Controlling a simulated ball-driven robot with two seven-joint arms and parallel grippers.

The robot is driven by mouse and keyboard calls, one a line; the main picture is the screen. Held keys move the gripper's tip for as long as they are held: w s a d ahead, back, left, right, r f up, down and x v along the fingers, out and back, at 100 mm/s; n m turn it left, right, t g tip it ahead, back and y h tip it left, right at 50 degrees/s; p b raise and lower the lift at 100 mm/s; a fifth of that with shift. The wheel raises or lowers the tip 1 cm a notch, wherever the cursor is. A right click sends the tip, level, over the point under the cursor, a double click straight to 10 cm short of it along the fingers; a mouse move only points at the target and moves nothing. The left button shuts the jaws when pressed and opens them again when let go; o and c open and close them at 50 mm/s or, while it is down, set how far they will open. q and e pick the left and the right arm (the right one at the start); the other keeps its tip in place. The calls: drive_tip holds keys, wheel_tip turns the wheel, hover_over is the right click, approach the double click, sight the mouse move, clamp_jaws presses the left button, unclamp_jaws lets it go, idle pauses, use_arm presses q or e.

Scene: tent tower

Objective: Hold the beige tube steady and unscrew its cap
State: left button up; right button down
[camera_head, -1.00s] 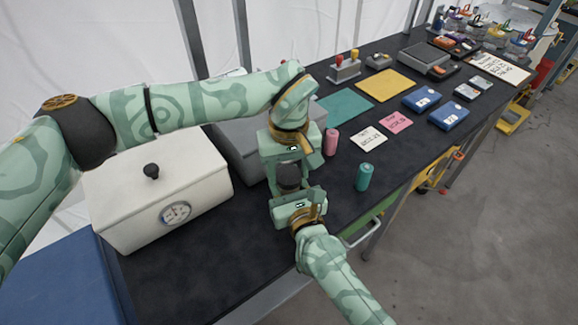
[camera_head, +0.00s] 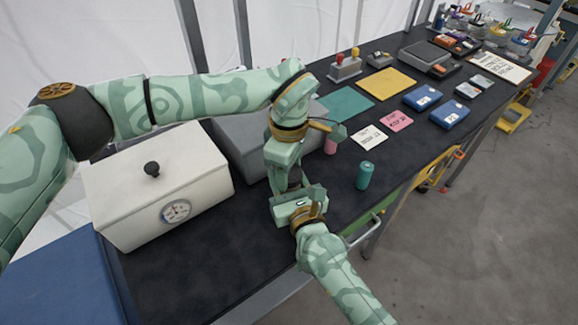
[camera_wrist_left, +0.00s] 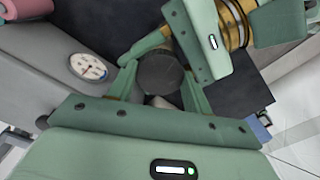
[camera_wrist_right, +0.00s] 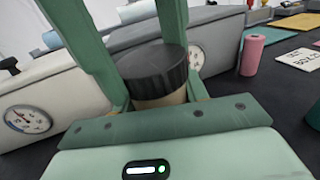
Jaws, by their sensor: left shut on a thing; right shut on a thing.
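The beige tube (camera_wrist_right: 160,99) stands upright in the right wrist view, mostly hidden by my fingers and the cap. Its dark grey ribbed cap (camera_wrist_right: 152,70) sits on top and also shows from above in the left wrist view (camera_wrist_left: 160,72). My left gripper (camera_head: 292,177) reaches down from above and is shut on the cap. My right gripper (camera_head: 297,193) comes from the front, lower down, and is shut on the tube. In the head view the grippers largely hide both parts. I cannot tell whether the cap is loose.
A white lidded box with a gauge (camera_head: 150,190) stands at left, and a grey box (camera_head: 240,150) behind my grippers. A teal cylinder (camera_head: 364,176) stands at right and a pink one (camera_head: 330,146) behind. The dark bench top (camera_head: 200,270) is clear in front.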

use_arm(q)
drive_tip(key=o, duration=1.1)
